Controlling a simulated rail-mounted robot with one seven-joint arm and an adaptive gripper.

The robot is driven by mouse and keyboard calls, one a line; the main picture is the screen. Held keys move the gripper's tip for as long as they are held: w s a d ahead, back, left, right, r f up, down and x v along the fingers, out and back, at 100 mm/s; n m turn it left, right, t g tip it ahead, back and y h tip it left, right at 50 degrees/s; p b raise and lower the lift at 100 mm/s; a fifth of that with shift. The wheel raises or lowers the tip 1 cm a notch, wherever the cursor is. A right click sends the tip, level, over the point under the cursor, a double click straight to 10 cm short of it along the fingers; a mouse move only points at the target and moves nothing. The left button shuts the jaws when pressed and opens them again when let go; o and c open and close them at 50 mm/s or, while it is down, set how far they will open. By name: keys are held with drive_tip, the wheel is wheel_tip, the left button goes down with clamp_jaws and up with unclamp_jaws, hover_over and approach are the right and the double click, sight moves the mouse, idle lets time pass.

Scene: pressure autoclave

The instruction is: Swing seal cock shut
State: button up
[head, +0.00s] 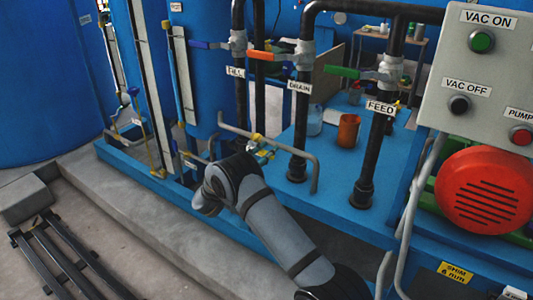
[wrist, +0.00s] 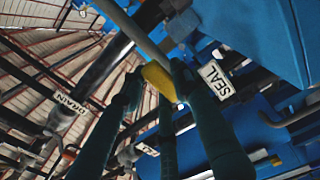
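The seal cock's yellow handle (wrist: 160,81) shows in the wrist view beside a grey pipe, with the white SEAL label (wrist: 217,79) to its right. My gripper (wrist: 156,84) has its dark fingers on both sides of the handle, and the fingertips look closed against it. Part of the handle is hidden by the fingers. In the head view, a small yellow-handled cock (head: 258,141) is by the grey bent pipe, just beyond the end of my arm. My fingers are mostly hidden there by my wrist.
Black pipes with levers carry the FILL (head: 235,71), DRAIN (head: 299,87) and FEED (head: 381,107) labels. A grey bent pipe (head: 314,170) stands close to my wrist. An orange-brown cup (head: 348,131) is on the blue deck. A control box (head: 480,75) and red motor cover (head: 487,190) are at right.

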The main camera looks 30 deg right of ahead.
drive_tip(key=c, duration=0.6)
clamp_jaws()
